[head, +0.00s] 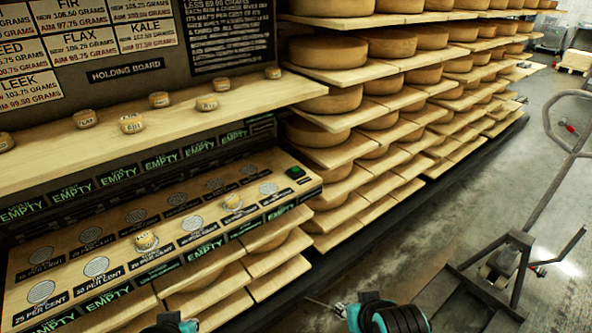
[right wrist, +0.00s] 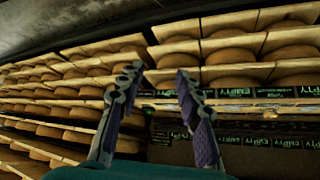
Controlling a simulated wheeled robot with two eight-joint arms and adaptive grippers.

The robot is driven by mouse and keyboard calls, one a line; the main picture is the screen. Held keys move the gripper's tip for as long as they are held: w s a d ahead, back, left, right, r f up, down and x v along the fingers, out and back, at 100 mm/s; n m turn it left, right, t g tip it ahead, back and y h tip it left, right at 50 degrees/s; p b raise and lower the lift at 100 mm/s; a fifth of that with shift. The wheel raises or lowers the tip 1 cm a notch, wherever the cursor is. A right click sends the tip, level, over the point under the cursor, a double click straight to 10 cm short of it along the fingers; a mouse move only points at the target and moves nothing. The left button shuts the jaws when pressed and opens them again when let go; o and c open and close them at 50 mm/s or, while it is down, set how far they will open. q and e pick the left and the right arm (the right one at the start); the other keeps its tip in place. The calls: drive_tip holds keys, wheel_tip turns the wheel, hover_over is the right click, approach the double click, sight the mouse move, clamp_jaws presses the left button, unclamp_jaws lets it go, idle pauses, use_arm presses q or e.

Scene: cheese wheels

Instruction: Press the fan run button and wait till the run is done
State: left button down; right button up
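The fan run button appears to be the small green button (head: 295,171) in a black housing at the right end of the lower wooden panel (head: 130,215) in the head view. Nothing touches it there. My right gripper (right wrist: 158,78) is open and empty in the right wrist view, its two fingers apart in front of the cheese shelves. In the head view my right arm (head: 385,316) shows at the bottom edge, below and right of the button and well apart from it. My left arm (head: 175,324) barely shows at the bottom edge; its fingers cannot be made out.
Small cheeses stand on the panel, one (head: 145,240) at left and one (head: 232,201) nearer the button. Several more sit on the upper ledge (head: 180,112). Racks of large cheese wheels (head: 325,50) fill the back. A metal cart (head: 500,265) stands at right on open floor.

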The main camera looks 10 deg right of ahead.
clamp_jaws()
idle(1.0)
